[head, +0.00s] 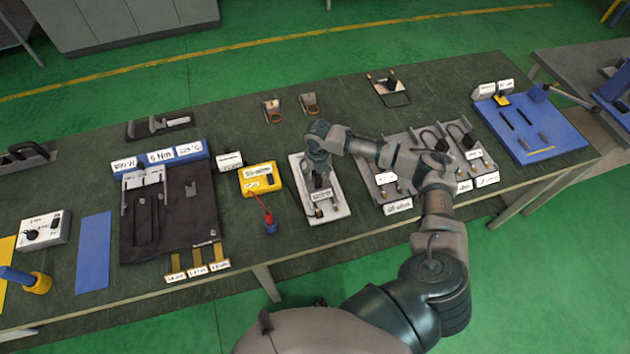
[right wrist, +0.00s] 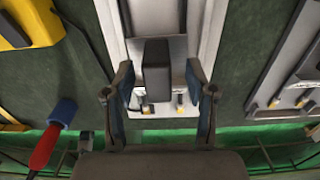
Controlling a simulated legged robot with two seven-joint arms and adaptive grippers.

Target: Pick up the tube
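My right gripper (head: 318,178) is over the white tray (head: 338,206) in the middle of the table, pointing down. In the right wrist view the gripper (right wrist: 158,88) is open, its two fingers apart on either side of a dark upright block (right wrist: 157,70). A gap shows between the block and each finger. The white tray (right wrist: 208,25) lies beneath, with small metal and yellow-tipped fittings (right wrist: 147,103) near its front end. I cannot tell for sure which part is the tube; the gripper hides much of the tray in the head view. My left gripper is not in view.
A grey panel (head: 408,165) with black looped parts stands close on the right. A yellow box (head: 258,178) and a red-and-blue tool (head: 269,222) are on the left. A black fixture (head: 190,235) and blue board (head: 560,135) are farther out.

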